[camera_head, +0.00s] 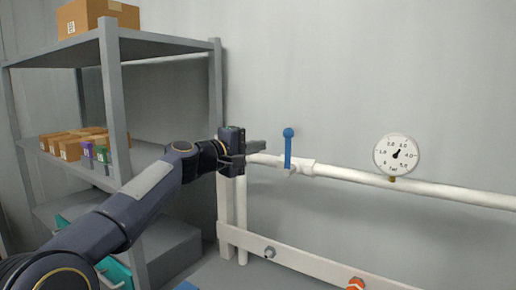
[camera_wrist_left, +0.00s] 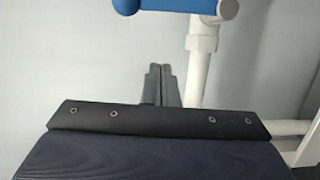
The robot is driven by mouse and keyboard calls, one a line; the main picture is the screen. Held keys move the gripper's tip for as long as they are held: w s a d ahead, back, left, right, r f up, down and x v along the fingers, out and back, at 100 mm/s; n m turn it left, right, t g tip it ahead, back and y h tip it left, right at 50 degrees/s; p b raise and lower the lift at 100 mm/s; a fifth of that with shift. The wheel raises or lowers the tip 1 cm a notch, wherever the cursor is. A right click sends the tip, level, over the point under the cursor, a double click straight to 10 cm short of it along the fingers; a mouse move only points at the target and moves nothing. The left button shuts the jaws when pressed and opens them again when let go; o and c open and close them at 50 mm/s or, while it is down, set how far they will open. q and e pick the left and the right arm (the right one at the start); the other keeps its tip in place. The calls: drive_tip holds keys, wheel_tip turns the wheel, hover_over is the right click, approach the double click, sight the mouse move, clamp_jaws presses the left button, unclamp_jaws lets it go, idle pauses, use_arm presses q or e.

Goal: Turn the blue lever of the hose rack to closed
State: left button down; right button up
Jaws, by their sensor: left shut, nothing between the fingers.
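The blue lever (camera_head: 288,149) stands upright on a valve on the white pipe in the head view, with a round knob at its top. In the left wrist view the lever (camera_wrist_left: 165,6) shows at the top edge, partly cut off. My left gripper (camera_head: 262,147) is shut and empty, just left of the lever and apart from it, in front of the wall. Its closed fingers show in the left wrist view (camera_wrist_left: 158,84), below the lever and left of the white pipe (camera_wrist_left: 200,65). My right gripper is not in view.
A pressure gauge (camera_head: 396,154) sits on the pipe to the right. A lower white rail (camera_head: 310,264) carries a grey fitting (camera_head: 269,252) and an orange one (camera_head: 356,284). A grey shelf (camera_head: 117,100) with boxes stands at the left, behind my arm.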

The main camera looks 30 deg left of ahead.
use_arm(q)
drive_tip(key=b+v, duration=0.2)
drive_tip(key=v, duration=0.7)
drive_tip(key=shift+s+d, duration=0.2)
drive_tip(key=shift+s, duration=0.15)
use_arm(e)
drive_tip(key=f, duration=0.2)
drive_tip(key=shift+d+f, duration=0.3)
use_arm(q)
drive_tip(key=s+d+f+m+g+p, duration=0.1)
drive_tip(key=s+d+f+m+g, duration=0.2)
drive_tip(key=s+f, duration=0.6)
drive_tip(key=s+d+f+m+g+y+p, duration=0.1)
drive_tip(key=s+d+f+m+g, duration=0.3)
drive_tip(key=s+d+f, duration=0.4)
drive_tip(key=s+d+f+m+g+y+p, duration=0.1)
drive_tip(key=s+d+f+m+g, duration=0.3)
drive_tip(key=s+f, duration=0.6)
wheel_tip(320, 180, down, 6)
drive_tip(key=shift+s+d+f+m+p, duration=0.1)
drive_tip(key=shift+s+d+m+p, duration=0.25)
drive_tip(key=shift+d+m+p, duration=0.3)
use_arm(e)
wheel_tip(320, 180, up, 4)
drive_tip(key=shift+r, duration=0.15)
